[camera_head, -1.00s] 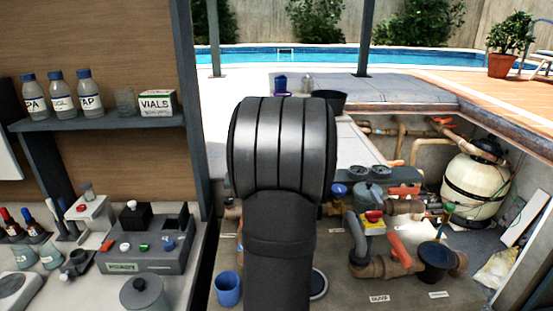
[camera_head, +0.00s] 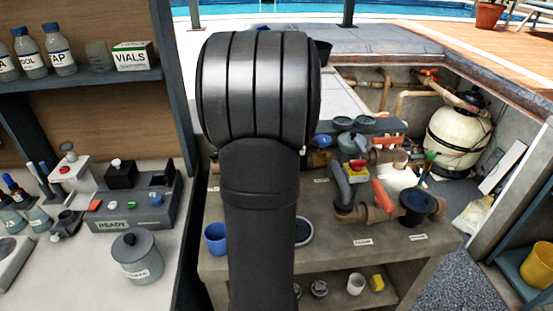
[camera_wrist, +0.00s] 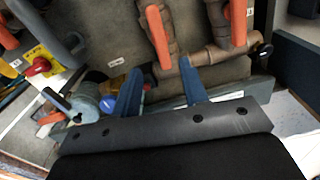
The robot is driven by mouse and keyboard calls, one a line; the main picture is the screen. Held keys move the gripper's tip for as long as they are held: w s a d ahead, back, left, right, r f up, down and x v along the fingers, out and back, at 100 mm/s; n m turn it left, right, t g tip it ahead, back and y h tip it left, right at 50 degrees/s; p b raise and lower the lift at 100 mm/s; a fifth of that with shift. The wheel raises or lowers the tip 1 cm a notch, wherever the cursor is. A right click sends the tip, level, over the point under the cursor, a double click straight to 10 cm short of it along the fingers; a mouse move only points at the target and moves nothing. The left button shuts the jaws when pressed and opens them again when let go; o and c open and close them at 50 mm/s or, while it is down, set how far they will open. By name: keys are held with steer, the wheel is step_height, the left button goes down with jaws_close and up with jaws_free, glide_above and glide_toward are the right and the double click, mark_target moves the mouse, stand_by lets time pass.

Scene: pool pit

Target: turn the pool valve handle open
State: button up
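Several orange valve handles sit on brown pipes on the bench. In the head view, one orange handle (camera_head: 382,195) stands near a dark round cup-like part (camera_head: 417,205). In the wrist view, one orange handle (camera_wrist: 158,32) lies just beyond my fingertips, and a second orange handle (camera_wrist: 238,22) lies to its right. My gripper (camera_wrist: 161,66) shows two blue fingers spread apart with nothing held. The near end of the first handle appears between the fingertips; I cannot tell the depth or any contact. In the head view my gripper is hidden behind my arm.
A red knob on a yellow plate (camera_wrist: 38,66) and a blue-capped part (camera_wrist: 108,103) are left of my fingers. In the head view, a blue cup (camera_head: 216,238) stands left of my arm. A cream tank (camera_head: 458,140) stands behind right. A side counter holds a jar (camera_head: 137,257).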

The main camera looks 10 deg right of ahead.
step_height(320, 180, down, 9)
steer(key=shift+f, duration=0.15)
